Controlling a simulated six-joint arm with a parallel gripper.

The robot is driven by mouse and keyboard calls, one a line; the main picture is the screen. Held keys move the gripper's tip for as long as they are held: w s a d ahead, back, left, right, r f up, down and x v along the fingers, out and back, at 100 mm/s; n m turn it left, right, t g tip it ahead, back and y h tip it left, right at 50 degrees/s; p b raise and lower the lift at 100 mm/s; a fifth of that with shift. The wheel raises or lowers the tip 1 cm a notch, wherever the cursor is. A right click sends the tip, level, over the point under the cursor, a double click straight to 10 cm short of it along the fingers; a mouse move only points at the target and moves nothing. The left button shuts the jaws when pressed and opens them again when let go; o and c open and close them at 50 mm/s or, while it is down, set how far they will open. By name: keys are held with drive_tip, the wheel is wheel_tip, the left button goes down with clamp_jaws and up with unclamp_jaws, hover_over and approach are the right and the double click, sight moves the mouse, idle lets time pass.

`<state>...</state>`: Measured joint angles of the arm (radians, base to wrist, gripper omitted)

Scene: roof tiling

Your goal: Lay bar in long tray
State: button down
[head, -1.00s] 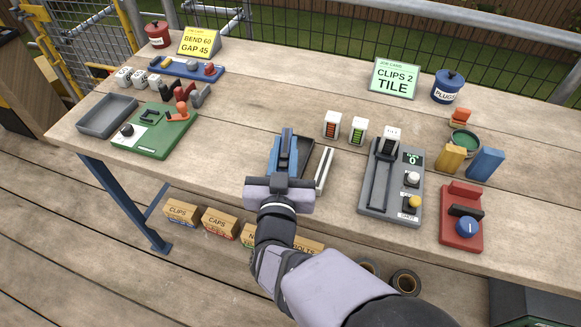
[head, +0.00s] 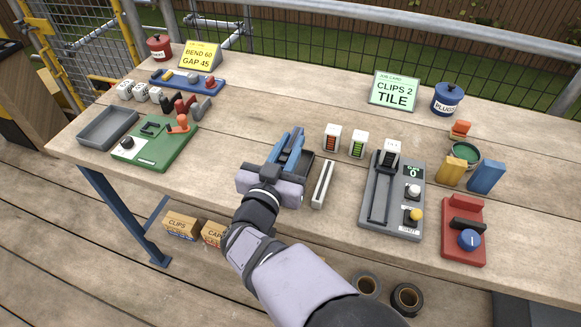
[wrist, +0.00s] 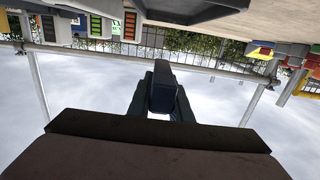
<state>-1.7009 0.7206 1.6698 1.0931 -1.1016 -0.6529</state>
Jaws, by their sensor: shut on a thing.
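My gripper (head: 289,150) is shut on a slim dark bar, mostly hidden between the bluish fingers in the head view. In the wrist view the dark end of the bar (wrist: 162,88) shows between the fingers. A dark, narrow tray (head: 308,166) lies on the bench just right of and behind my gripper, which hides much of it. I cannot tell whether the bar touches this tray. A dark tray-like shape also shows at the top of the wrist view (wrist: 195,12).
A pale slotted strip (head: 322,184) lies right of the dark tray. A grey device with buttons (head: 378,209) and a red block unit (head: 463,245) stand further right. An empty grey tray (head: 106,128) and green board (head: 160,145) are left. Bench between the green board and my gripper is clear.

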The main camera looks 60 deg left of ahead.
drive_tip(key=shift+f, duration=3.3)
drive_tip(key=shift+f, duration=0.15)
drive_tip(key=shift+f+b, duration=0.3)
drive_tip(key=shift+f, duration=0.05)
drive_tip(key=c, duration=1.6)
unclamp_jaws()
drive_tip(key=shift+r+p, duration=0.45)
drive_tip(key=shift+r, duration=0.15)
drive_tip(key=b+v, duration=0.1)
drive_tip(key=v, duration=0.6)
drive_tip(key=shift+s+d+f, duration=0.1)
drive_tip(key=shift+s+d, duration=0.1)
